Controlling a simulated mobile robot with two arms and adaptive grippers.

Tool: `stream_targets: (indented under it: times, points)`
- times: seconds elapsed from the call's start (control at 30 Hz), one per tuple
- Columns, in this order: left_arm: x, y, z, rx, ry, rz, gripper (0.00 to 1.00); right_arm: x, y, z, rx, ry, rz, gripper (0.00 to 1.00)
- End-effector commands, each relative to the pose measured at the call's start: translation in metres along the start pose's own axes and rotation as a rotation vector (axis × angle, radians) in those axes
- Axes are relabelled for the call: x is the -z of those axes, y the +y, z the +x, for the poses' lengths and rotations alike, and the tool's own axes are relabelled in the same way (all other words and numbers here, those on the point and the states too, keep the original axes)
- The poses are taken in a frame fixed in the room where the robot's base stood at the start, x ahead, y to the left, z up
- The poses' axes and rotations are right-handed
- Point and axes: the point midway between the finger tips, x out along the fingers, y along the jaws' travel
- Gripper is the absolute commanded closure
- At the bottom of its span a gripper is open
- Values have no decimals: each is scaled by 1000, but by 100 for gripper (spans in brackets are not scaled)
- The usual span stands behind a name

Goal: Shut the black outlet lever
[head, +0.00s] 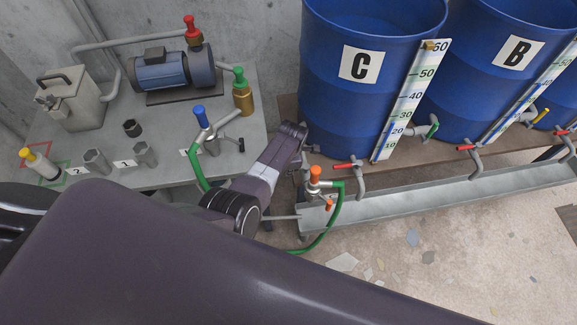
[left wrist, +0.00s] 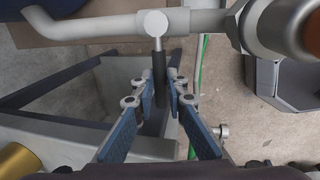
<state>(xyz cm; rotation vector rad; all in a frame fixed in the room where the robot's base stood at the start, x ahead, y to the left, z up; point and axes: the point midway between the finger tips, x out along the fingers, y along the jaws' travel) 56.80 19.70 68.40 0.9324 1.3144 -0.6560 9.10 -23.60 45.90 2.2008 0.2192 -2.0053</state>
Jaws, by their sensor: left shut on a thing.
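In the left wrist view a black-gripped lever (left wrist: 159,72) hangs from a pale round joint on a grey outlet pipe (left wrist: 95,27). The lever lies across the line of the pipe. My left gripper (left wrist: 165,90) is shut on the black lever, with its blue-padded fingers on either side of the grip. The lever's lower end is partly hidden between the fingers. In the head view my left arm reaches to the lower left of blue drum C (head: 330,80); its gripper and the lever are hidden there. My right gripper is in neither view.
An orange-topped valve (head: 315,178) with a green hose (head: 337,210) stands close to my arm. A metal trough (head: 400,203) runs below the drums' red-levered taps (head: 345,165). A bench (head: 170,175) with a blue pump (head: 165,73) is at left.

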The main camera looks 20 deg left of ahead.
Motion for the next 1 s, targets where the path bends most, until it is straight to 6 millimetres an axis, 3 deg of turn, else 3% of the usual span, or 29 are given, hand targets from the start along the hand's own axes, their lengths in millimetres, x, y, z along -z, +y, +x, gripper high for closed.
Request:
stream_targets:
  times: [0.17,0.4,0.43,0.6,1.0]
  points:
    - [-1,-1,0,2,0,-14,100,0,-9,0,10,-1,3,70]
    - [-1,-1,0,3,0,-15,100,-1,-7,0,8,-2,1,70]
    - [-1,-1,0,3,0,-15,86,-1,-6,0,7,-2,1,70]
    - [0,-1,0,3,0,-13,70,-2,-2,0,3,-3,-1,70]
    - [0,0,0,1,0,-7,70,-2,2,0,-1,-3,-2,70]
